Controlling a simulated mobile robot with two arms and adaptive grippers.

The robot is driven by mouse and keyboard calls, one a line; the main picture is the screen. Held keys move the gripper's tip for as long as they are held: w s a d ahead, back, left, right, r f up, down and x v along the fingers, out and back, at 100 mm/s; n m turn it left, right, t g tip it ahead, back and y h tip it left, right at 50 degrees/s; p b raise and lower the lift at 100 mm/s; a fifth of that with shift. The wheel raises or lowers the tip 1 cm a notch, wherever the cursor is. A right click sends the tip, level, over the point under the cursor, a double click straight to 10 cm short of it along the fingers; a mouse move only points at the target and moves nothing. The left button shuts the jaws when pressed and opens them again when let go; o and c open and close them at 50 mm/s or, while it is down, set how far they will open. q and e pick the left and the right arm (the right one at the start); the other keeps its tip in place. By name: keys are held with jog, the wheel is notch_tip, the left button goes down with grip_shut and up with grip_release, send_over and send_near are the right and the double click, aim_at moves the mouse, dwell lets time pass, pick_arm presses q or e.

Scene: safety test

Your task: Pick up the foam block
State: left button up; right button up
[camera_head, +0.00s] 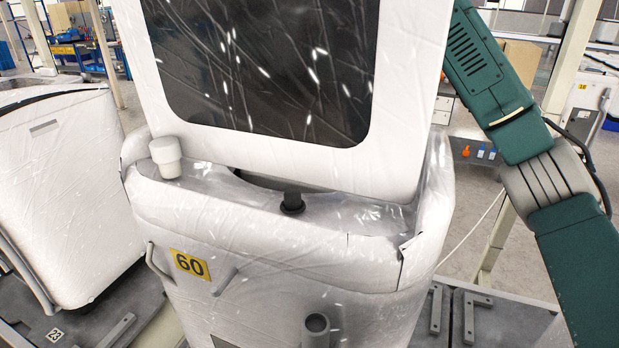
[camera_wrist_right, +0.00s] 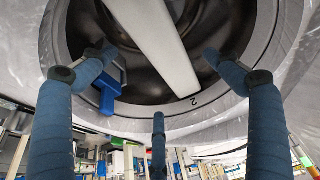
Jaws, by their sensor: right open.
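In the right wrist view a long pale block (camera_wrist_right: 155,42), which looks like the foam block, lies across the dark round opening, its lower end near the pale rim. My right gripper (camera_wrist_right: 158,75) is open, with its three blue-grey fingers spread. Two fingers reach up on either side of the block, and the third points up from below. No finger visibly closes on the block. The block and this gripper are not visible in the head view. My left gripper is in neither view.
A pale ring (camera_wrist_right: 215,95) rims the opening. A blue bracket (camera_wrist_right: 108,92) sits at its left edge, close to the left finger. In the head view a white wrapped machine (camera_head: 290,250) with a dark window fills the middle. Another wrapped machine (camera_head: 60,190) stands left.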

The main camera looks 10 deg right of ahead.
jog(key=shift+x, duration=1.05)
jog(key=shift+w+a+f, duration=0.1)
jog(key=shift+a+f, duration=0.15)
jog(key=p+x, duration=0.2)
jog(key=x, duration=0.3)
jog(key=shift+f, duration=0.1)
jog(key=shift+c, duration=0.5)
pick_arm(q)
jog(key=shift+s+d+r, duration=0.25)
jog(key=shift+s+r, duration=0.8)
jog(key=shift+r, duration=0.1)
pick_arm(e)
jog(key=c, duration=0.9)
